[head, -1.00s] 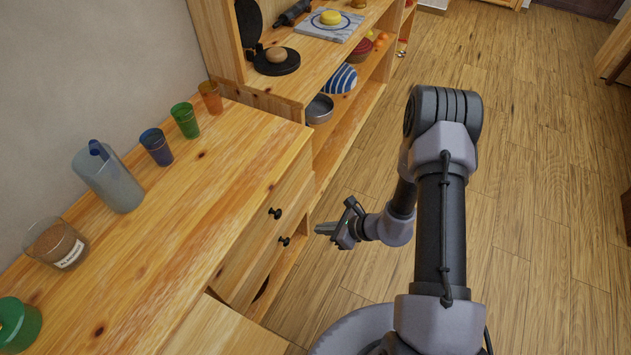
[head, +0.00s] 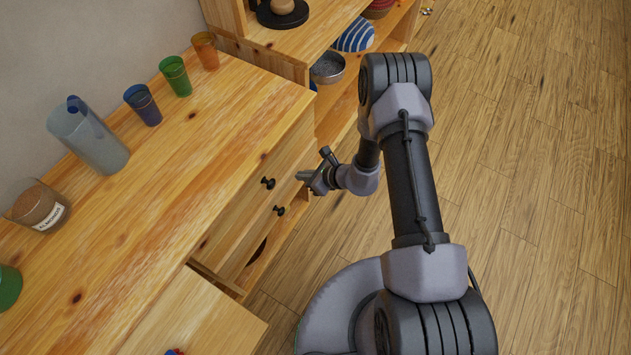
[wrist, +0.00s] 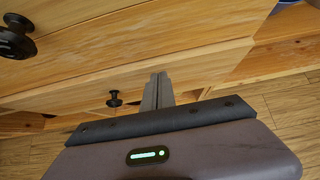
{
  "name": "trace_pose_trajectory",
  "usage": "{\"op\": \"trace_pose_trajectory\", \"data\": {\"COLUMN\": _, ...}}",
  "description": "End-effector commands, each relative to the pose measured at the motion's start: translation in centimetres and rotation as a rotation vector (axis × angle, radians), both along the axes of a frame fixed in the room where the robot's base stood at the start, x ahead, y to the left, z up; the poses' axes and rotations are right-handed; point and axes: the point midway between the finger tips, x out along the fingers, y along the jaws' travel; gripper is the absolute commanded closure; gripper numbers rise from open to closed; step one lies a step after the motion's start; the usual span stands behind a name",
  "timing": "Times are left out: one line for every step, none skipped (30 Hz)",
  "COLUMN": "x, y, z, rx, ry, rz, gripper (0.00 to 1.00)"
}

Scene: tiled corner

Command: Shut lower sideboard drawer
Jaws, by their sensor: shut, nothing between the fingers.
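The sideboard (head: 215,135) stands at the left with two drawer fronts, one above the other. The upper drawer has a black knob (head: 268,183); the lower drawer has another (head: 279,210). Both knobs show in the wrist view, the upper one (wrist: 15,38) at top left and the lower one (wrist: 114,98) left of my fingers. I cannot tell how far the lower drawer stands out. My gripper (head: 302,177) is shut and empty in front of the drawer side of the sideboard, to the right of the knobs. Its fingers (wrist: 158,80) point toward the wooden fronts, with contact unclear.
On the sideboard top are a jug (head: 90,140), blue (head: 143,105), green (head: 175,76) and orange (head: 205,51) cups and a jar (head: 42,208). A shelf unit with a metal bowl (head: 328,68) adjoins beyond. A wooden surface (head: 200,315) juts out at lower left.

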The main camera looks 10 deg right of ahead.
Motion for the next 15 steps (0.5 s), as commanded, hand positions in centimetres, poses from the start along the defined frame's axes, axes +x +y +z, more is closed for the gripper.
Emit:
{"op": "trace_pose_trajectory", "data": {"x": 0.28, "y": 0.40, "z": -0.13, "rx": 0.000, "ry": -0.002, "rz": 0.003, "gripper": 1.00}}
{"op": "trace_pose_trajectory", "data": {"x": 0.42, "y": 0.58, "z": -0.10, "rx": -0.001, "ry": -0.001, "rz": 0.003, "gripper": 1.00}}
{"op": "trace_pose_trajectory", "data": {"x": 0.55, "y": 0.76, "z": -0.06, "rx": -0.001, "ry": -0.001, "rz": 0.002, "gripper": 1.00}}
{"op": "trace_pose_trajectory", "data": {"x": 0.63, "y": 0.85, "z": -0.04, "rx": -0.001, "ry": -0.001, "rz": 0.002, "gripper": 1.00}}
{"op": "trace_pose_trajectory", "data": {"x": 0.68, "y": 0.91, "z": -0.01, "rx": 0.000, "ry": 0.000, "rz": 0.001, "gripper": 1.00}}
{"op": "trace_pose_trajectory", "data": {"x": 0.72, "y": 0.94, "z": 0.02, "rx": 0.000, "ry": -0.001, "rz": 0.001, "gripper": 1.00}}
{"op": "trace_pose_trajectory", "data": {"x": 0.74, "y": 0.95, "z": 0.03, "rx": 0.000, "ry": -0.001, "rz": 0.001, "gripper": 1.00}}
{"op": "trace_pose_trajectory", "data": {"x": 0.74, "y": 0.95, "z": 0.06, "rx": 0.000, "ry": 0.000, "rz": 0.000, "gripper": 1.00}}
{"op": "trace_pose_trajectory", "data": {"x": 0.74, "y": 0.95, "z": 0.06, "rx": 0.000, "ry": 0.000, "rz": 0.000, "gripper": 1.00}}
{"op": "trace_pose_trajectory", "data": {"x": 0.73, "y": 0.94, "z": 0.07, "rx": 0.000, "ry": 0.000, "rz": 0.000, "gripper": 1.00}}
{"op": "trace_pose_trajectory", "data": {"x": 0.73, "y": 0.94, "z": 0.07, "rx": 0.000, "ry": 0.000, "rz": 0.000, "gripper": 1.00}}
{"op": "trace_pose_trajectory", "data": {"x": 0.73, "y": 0.93, "z": 0.08, "rx": 0.000, "ry": 0.000, "rz": 0.000, "gripper": 1.00}}
{"op": "trace_pose_trajectory", "data": {"x": 0.73, "y": 0.93, "z": 0.08, "rx": 0.000, "ry": 0.000, "rz": 0.000, "gripper": 1.00}}
{"op": "trace_pose_trajectory", "data": {"x": 0.73, "y": 0.94, "z": 0.07, "rx": 0.000, "ry": 0.000, "rz": 0.000, "gripper": 1.00}}
{"op": "trace_pose_trajectory", "data": {"x": 0.78, "y": 1.00, "z": 0.06, "rx": 0.000, "ry": -0.001, "rz": 0.001, "gripper": 1.00}}
